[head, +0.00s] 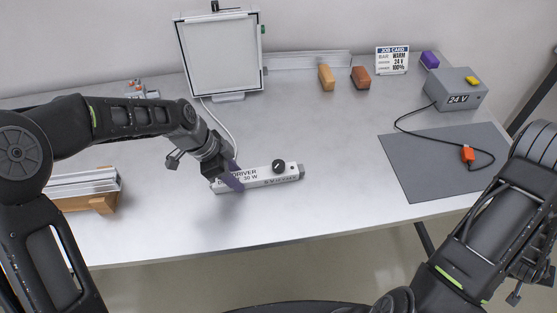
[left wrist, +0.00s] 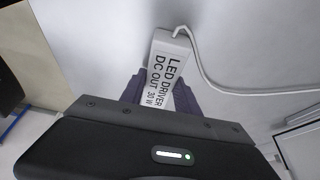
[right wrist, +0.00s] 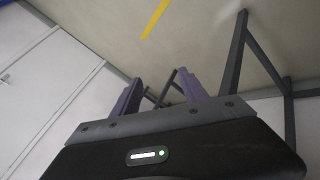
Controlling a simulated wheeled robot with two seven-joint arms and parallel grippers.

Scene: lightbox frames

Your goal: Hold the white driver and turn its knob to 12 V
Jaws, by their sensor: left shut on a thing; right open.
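The white driver (head: 258,179) lies on the table near its front edge, with printed text on its body. A black round knob (head: 279,166) sits on its top toward the right; its setting is too small to read. My left gripper (head: 234,178) is shut on the driver's left part, one purple finger showing on its near side. The left wrist view shows the driver (left wrist: 166,75) between the two purple fingers (left wrist: 160,95). My right gripper (right wrist: 158,100) is open and empty in the right wrist view, over the floor and table legs. It is hardly seen in the head view.
A white cable (head: 218,118) runs from the driver to the framed light panel (head: 220,55). A job card (head: 392,60) reads 24 V. A grey 24 V box (head: 455,90) stands beyond a grey mat (head: 440,165). An aluminium bar (head: 85,184) lies at left.

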